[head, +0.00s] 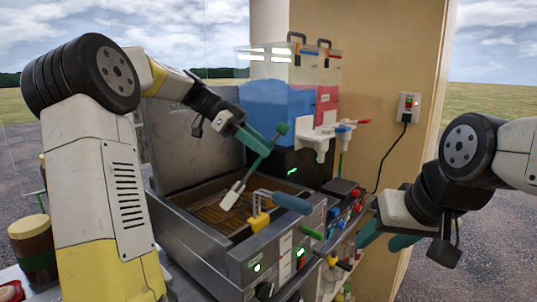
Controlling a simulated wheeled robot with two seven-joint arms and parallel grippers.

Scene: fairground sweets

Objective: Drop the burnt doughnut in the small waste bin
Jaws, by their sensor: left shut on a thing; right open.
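My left gripper (258,140) is shut on a long tool with a green handle (281,130) and a pale flat end (232,195). It holds the tool tilted over the open fryer (268,258), with the pale end low over the fryer well. Whether that end touches anything in the well is unclear. I cannot make out a burnt doughnut or a small waste bin in the head view. My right gripper (385,240) is open and empty, to the right of the fryer.
A yellow clip with a blue handle (290,202) sits at the fryer's front rim. A drink dispenser (275,105) with blue and red liquid stands behind. A brown jar (32,248) is at the left. A wall socket (408,107) with a cable is at the right.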

